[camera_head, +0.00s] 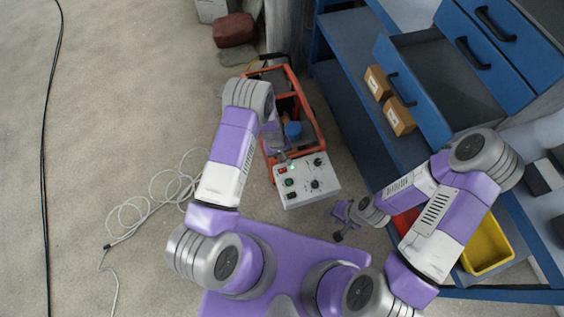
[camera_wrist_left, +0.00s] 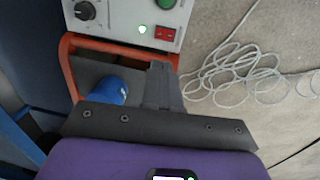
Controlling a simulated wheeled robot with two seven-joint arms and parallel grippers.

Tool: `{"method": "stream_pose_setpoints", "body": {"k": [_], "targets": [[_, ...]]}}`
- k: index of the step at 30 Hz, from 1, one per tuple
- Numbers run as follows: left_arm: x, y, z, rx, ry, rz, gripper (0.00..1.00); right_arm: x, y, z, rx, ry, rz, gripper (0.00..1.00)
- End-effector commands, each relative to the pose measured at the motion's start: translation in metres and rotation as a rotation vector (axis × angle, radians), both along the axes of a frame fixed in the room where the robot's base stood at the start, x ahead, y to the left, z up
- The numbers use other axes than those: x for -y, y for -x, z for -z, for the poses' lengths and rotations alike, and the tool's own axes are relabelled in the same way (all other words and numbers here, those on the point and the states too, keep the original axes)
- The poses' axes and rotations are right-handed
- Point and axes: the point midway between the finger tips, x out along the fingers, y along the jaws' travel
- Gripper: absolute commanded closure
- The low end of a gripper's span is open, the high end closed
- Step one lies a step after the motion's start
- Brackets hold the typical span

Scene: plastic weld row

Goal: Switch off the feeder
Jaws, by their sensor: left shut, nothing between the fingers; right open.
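The feeder's control box (camera_head: 308,184) is light grey, with several knobs and switches, at the end of an orange-red frame (camera_head: 320,142). A red rocker switch (camera_head: 282,170) sits at its upper left corner, beside a lit green lamp (camera_head: 291,167). The left wrist view shows the red switch (camera_wrist_left: 165,33) and the glowing lamp (camera_wrist_left: 142,29) close up. My left gripper (camera_head: 281,156) is shut and empty, just short of the box edge by the switch. Its fingers (camera_wrist_left: 160,72) point at the panel, apart from the switch. My right gripper (camera_head: 345,220) is open and empty, below the box.
A blue object (camera_head: 293,129) sits inside the orange frame. A blue drawer cabinet (camera_head: 350,45) with an open drawer and small brown boxes (camera_head: 399,117) stands at right. A pale cable (camera_head: 150,205) lies coiled on the floor at left. A yellow bin (camera_head: 487,246) is at lower right.

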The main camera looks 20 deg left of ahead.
Motion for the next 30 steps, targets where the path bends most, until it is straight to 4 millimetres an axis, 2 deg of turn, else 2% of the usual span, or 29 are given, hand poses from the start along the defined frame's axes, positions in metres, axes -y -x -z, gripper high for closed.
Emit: {"method": "stream_pose_setpoints", "body": {"k": [12,18,23,30], "targets": [[0.008,-0.004,0.086,-0.001,0.000,-0.001,1.00,0.000,0.000,0.030,0.000,0.000,0.000,0.57],[0.011,-0.007,0.118,0.000,0.000,-0.002,1.00,0.000,0.000,0.043,0.000,0.000,0.000,0.57],[0.013,-0.009,0.130,0.001,0.000,-0.001,1.00,0.000,0.000,0.047,0.000,0.000,0.000,0.57],[0.013,-0.009,0.133,0.001,0.000,-0.002,1.00,0.000,0.000,0.047,0.000,0.000,0.000,0.57]]}}
